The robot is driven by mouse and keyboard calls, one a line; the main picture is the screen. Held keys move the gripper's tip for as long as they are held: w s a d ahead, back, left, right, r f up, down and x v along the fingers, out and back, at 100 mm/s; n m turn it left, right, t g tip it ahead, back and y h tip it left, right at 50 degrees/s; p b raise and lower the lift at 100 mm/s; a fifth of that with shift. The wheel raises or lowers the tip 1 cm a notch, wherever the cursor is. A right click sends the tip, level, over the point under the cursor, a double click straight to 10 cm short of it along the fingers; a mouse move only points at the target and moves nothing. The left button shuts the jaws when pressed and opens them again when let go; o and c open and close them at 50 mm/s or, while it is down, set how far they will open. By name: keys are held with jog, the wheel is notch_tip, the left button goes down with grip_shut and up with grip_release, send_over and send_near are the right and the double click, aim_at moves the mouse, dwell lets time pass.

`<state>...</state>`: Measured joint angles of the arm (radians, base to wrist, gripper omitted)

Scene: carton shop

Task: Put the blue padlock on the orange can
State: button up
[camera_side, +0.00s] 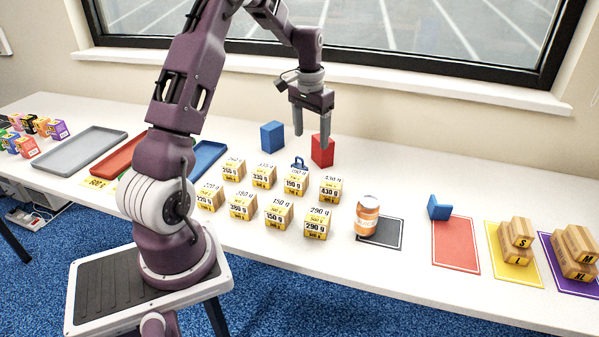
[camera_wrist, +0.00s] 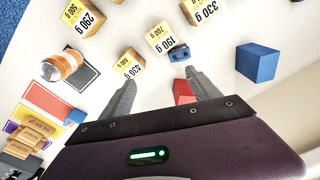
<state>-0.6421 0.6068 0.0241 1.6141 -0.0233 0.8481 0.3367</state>
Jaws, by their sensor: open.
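The blue padlock (camera_side: 297,163) is on the white table behind the small labelled cartons, partly hidden by them in the side view. In the wrist view the padlock (camera_wrist: 179,56) lies beside the 190 g carton, beyond my fingertips. The orange can (camera_side: 367,215) stands upright at the left edge of a black mat (camera_side: 388,235). The can (camera_wrist: 62,66) also shows at the left in the wrist view. My gripper (camera_side: 311,138) is open and empty, pointing down above the table near the padlock and a red block. Its two fingers (camera_wrist: 160,80) are spread apart in the wrist view.
The red block (camera_side: 322,151) and a blue block (camera_side: 272,136) stand near my gripper. Several weight-labelled cartons (camera_side: 278,213) form two rows in front. Red, yellow and purple mats lie right, with a blue piece (camera_side: 439,208) and wooden blocks. Trays (camera_side: 80,150) are left.

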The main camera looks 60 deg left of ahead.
send_over(301, 166)
jog(key=shift+n+g, duration=0.3)
jog(key=f, duration=0.5)
jog(key=a+f, duration=0.1)
jog(key=f, duration=0.2)
jog(key=shift+s, duration=0.2)
jog(key=f, duration=0.4)
jog(key=w+f, duration=0.1)
jog(key=f, duration=0.1)
jog(key=shift+d+f, duration=0.15)
jog(key=shift+f, duration=0.05)
jog(key=shift+c, duration=0.4)
grip_shut()
